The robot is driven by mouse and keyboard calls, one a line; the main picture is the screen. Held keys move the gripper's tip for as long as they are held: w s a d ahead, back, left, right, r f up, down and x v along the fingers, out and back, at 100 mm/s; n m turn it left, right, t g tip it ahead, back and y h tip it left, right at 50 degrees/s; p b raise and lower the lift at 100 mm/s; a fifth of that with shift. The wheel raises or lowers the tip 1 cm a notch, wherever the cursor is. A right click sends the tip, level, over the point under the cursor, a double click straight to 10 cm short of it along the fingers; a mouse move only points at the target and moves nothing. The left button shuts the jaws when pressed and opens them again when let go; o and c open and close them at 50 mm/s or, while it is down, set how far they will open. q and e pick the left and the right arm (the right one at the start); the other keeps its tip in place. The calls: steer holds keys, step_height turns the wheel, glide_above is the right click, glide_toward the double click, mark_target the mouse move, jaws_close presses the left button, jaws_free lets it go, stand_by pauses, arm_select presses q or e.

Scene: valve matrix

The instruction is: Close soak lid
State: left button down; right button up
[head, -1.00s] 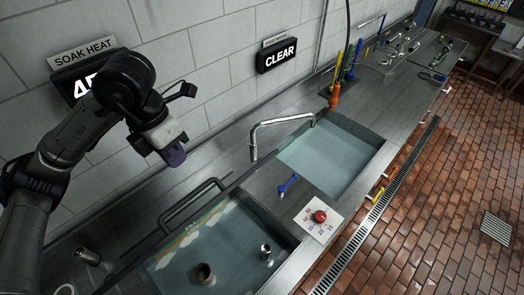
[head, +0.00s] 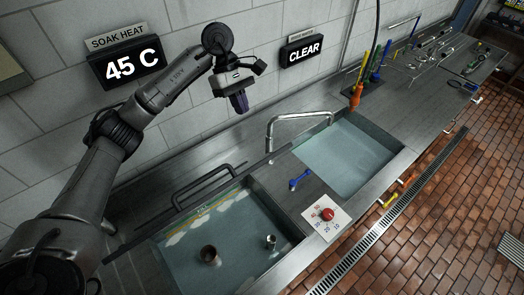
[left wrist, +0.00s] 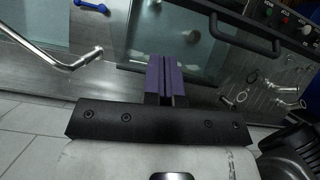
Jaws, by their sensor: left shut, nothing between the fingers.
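The left sink holds the soak water (head: 232,228), with small metal vessels standing in it. A dark bar handle (head: 203,186) runs along the sink's back edge; it also shows in the left wrist view (left wrist: 246,38). A clear glass-like panel seems to adjoin it, but I cannot make out the lid's outline or angle. My left gripper (head: 239,104) is shut and empty, its purple fingers pointing down, above and behind the sink's back right corner, apart from the handle. The purple fingers show in the left wrist view (left wrist: 166,76). My right gripper is not in view.
A curved metal faucet (head: 290,117) stands between the left sink and the second basin (head: 345,155). A blue tool (head: 299,180) and a red knob (head: 327,214) sit on the divider. Coloured bottles or tools (head: 358,90) stand beyond. The wall carries a "45 C" display (head: 130,66).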

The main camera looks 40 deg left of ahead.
arm_select(q)
steer(key=shift+m, duration=0.7)
steer(key=p+x, duration=0.1)
steer(key=x, duration=0.3)
steer(key=p+x, duration=0.2)
steer(key=x, duration=0.2)
steer(key=d+p+x, duration=0.1)
steer(key=p+x, duration=0.1)
steer(key=x, duration=0.2)
steer(key=shift+s+d+r, duration=0.1)
steer(key=shift+s+r, duration=0.05)
steer(key=shift+r, duration=0.05)
steer(key=shift+d+f, duration=0.45)
steer(key=shift+d, duration=0.05)
steer(key=shift+s, duration=0.1)
